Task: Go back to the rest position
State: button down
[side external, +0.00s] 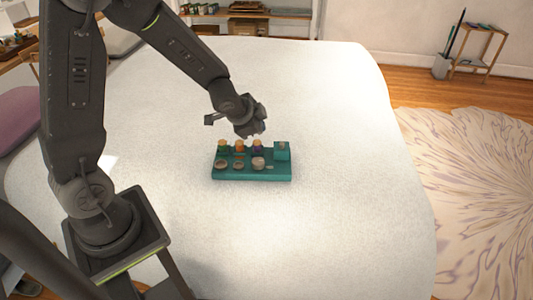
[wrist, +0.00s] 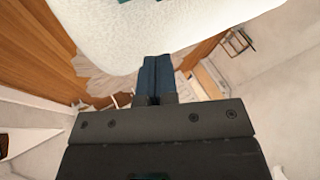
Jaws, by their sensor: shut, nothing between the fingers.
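My gripper (side external: 256,133) hangs above the white table, just over the back edge of a teal rack in the side view. In the wrist view my gripper (wrist: 156,65) shows its two dark fingers pressed together with nothing between them. The teal rack (side external: 230,177) lies on the white table (side external: 330,120). It holds several small pots with orange or yellow tops at the back, round beige discs at the front, and a teal block (side external: 282,151) at its right end. Whether my gripper touches any pot is hard to tell; it appears apart from them.
The table around the rack is clear on all sides. A patterned rug (side external: 480,190) lies on the wooden floor at the right. A small side table (side external: 480,50) stands at the far right, and shelves with small items are at the back.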

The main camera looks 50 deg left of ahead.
jog(key=s+d+r+n, duration=0.4)
jog(key=s+r, duration=0.5)
jog(key=r, duration=0.2)
jog(key=s+d+r+n, duration=0.1)
jog(key=s+d+r, duration=0.1)
jog(key=s, duration=0.4)
jog(key=s+d+r+n+g+h, duration=0.1)
jog(key=s+d+r, duration=0.2)
jog(key=s, duration=0.3)
jog(key=shift+s+d+r+n+g+h, duration=0.2)
jog(key=shift+n+g+h, duration=0.1)
jog(key=shift+n, duration=0.1)
